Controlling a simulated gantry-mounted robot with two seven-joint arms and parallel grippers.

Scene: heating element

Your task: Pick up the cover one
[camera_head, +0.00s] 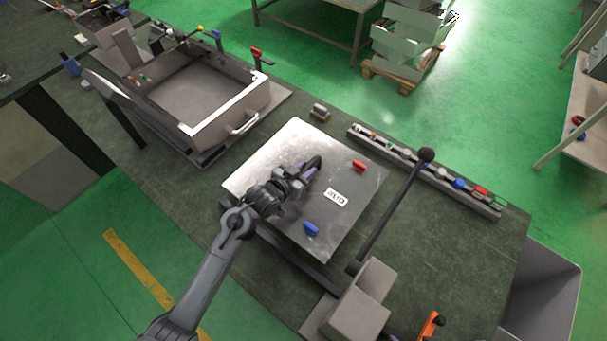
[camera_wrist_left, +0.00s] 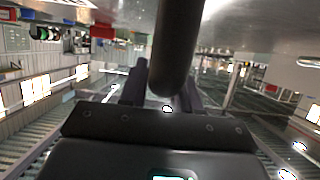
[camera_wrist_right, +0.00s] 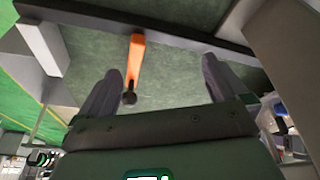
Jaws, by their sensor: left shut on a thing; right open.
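The cover (camera_head: 268,150) is a flat, shiny metal plate with a white label, a red tab and a blue tab. It sits over the middle of the green-grey bench; I cannot tell if it touches the bench. My left gripper (camera_head: 300,174) is over the plate, shut on the cover's dark handle. In the left wrist view the handle (camera_wrist_left: 178,45) passes between the fingers of that gripper (camera_wrist_left: 163,90). My right gripper (camera_wrist_right: 162,80) is open and empty above the bench, facing an orange-handled piece (camera_wrist_right: 136,60). I cannot make it out in the head view.
An open metal box (camera_head: 237,112) with a front handle stands at the back left. A rail of small coloured parts (camera_head: 425,172) lies on the right.

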